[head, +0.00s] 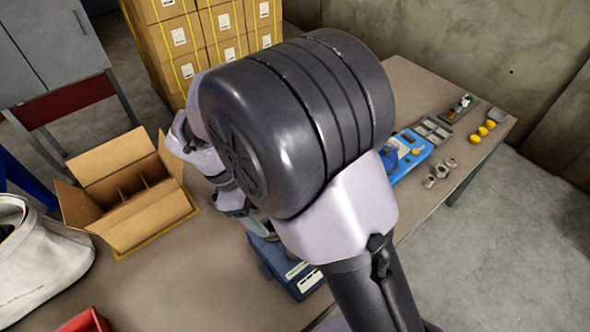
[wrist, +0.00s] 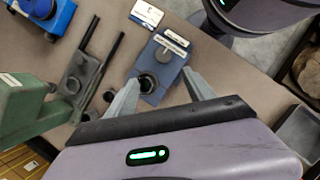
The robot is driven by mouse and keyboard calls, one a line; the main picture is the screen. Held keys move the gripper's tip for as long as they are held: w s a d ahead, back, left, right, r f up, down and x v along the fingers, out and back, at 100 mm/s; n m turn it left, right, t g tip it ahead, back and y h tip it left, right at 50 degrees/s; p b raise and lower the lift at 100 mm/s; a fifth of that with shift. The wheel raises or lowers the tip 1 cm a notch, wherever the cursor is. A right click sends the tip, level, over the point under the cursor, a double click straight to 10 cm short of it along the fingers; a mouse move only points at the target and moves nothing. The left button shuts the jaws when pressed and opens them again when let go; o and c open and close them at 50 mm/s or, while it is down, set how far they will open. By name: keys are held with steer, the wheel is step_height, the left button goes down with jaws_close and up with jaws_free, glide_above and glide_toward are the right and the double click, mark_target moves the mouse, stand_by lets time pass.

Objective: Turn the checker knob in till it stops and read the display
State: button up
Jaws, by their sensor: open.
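The blue checker (wrist: 172,72) lies on the table in the wrist view, with pale labels on its top and a dark round knob (wrist: 147,84) at its near end. I cannot make out a reading on any display. My gripper (wrist: 160,76) is open, with one finger on each side of the checker's near end. The knob is between the fingers, closer to the left one; I cannot tell whether either finger touches it. In the head view the checker (head: 305,282) shows partly below my arm, which hides the knob and most of my gripper.
A green machine (wrist: 22,112) with dark rods stands left of the checker in the wrist view. In the head view an open divided carton (head: 152,222) stands at left, and a blue tray (head: 412,160) and metal parts (head: 430,181) lie at right.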

steer(key=b+x, duration=0.2)
steer(key=x, duration=0.3)
steer(key=b+x, duration=0.2)
steer(key=x, duration=0.4)
steer(key=s+b+x, duration=0.1)
steer(key=b+x, duration=0.2)
steer(key=x, duration=0.3)
steer(key=shift+f, duration=0.2)
steer(key=c, duration=1.3)
steer(key=shift+c, duration=0.2)
